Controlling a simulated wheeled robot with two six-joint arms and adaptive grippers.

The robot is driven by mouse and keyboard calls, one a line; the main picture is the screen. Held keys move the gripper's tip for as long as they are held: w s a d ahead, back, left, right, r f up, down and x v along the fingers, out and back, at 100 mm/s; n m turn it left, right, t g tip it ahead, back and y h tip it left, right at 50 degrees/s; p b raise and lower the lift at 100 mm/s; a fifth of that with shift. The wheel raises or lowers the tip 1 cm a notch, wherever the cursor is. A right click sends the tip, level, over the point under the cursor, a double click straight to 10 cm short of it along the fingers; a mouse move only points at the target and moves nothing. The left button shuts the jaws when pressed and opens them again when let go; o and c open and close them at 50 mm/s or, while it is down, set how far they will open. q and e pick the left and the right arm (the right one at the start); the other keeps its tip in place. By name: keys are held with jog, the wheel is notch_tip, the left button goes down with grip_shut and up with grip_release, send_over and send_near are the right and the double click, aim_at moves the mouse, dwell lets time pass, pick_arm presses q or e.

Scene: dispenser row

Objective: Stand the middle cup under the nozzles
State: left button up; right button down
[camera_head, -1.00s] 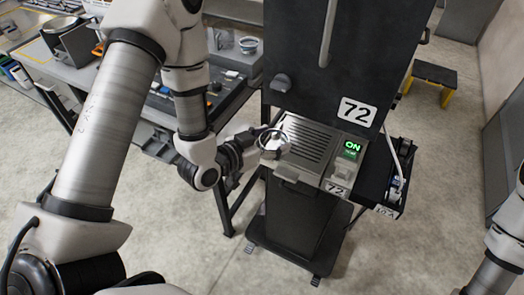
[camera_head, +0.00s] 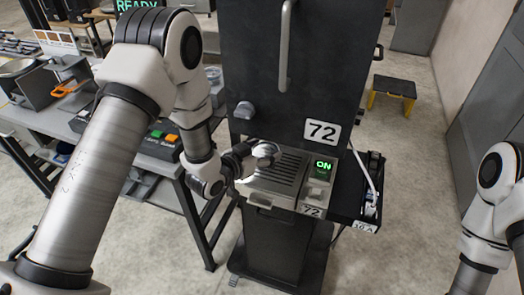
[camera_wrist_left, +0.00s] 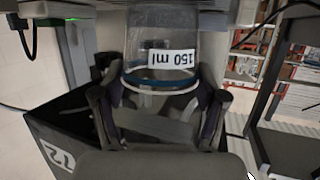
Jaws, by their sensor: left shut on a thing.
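My left gripper (camera_head: 246,161) is shut on a clear cup (camera_head: 266,150) at the left back part of the dispenser's slotted drip tray (camera_head: 285,172). I cannot tell whether the cup touches the tray. In the left wrist view the cup (camera_wrist_left: 162,55) has a "150 ml" label, shown upside down, and a dark blue band, and it sits between the fingers of the gripper (camera_wrist_left: 162,100). The black dispenser (camera_head: 290,75) is marked 72, with a lit green ON sign. The nozzles are not visible. Of my right arm only links show.
A grey bench (camera_head: 150,145) with a button panel stands left of the dispenser. A black side box (camera_head: 370,190) with a cable is on its right. A yellow and black step stool (camera_head: 394,90) stands on the floor behind right. The floor at right is open.

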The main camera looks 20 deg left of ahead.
pick_arm(q)
jog(key=shift+f+b, duration=0.45)
dwell(0.4)
jog(key=o, duration=1.3)
jog(key=shift+o, duration=0.2)
jog(key=shift+s, duration=0.1)
